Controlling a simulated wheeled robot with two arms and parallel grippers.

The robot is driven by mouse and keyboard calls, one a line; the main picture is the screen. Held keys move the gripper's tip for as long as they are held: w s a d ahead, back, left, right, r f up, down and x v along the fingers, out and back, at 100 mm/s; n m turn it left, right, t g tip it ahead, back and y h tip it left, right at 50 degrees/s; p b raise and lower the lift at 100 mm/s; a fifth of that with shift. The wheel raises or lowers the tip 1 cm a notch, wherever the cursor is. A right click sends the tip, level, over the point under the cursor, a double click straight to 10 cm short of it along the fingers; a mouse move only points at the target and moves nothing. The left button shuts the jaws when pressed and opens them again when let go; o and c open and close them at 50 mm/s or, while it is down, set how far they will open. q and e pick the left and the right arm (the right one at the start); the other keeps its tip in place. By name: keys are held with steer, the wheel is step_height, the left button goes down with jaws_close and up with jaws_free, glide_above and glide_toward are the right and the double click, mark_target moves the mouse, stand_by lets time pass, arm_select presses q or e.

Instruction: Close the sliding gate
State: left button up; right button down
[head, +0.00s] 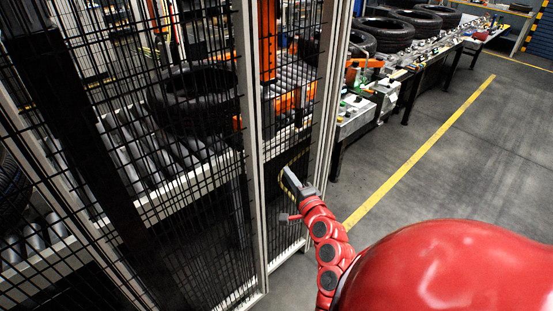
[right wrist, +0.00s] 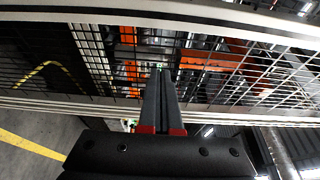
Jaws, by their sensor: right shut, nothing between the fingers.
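The sliding gate seems to be part of the black wire-mesh fence with pale metal frames; a mesh panel (head: 285,215) stands between upright posts left of my right arm. Which panel slides is not clear. My right gripper (head: 289,179) is shut and empty, in front of this panel at about mid height. In the right wrist view its closed fingers (right wrist: 160,82) point at the mesh (right wrist: 225,75) and cross a pale frame bar (right wrist: 60,103). I cannot tell whether they touch the frame. My left gripper is not in view.
Behind the mesh are a roller conveyor (head: 150,160), a black tyre (head: 195,100) and orange machinery (head: 268,40). A bench with parts (head: 365,105) and more tyres (head: 385,32) stands beyond. Grey floor with a yellow line (head: 420,150) lies open at right.

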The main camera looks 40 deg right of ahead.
steer(key=w+a+p, duration=0.1)
steer(key=w+p, duration=0.4)
steer(key=w, duration=0.4)
steer(key=shift+a, duration=0.2)
steer(key=shift+f, duration=0.1)
steer(key=shift+s+a, duration=0.1)
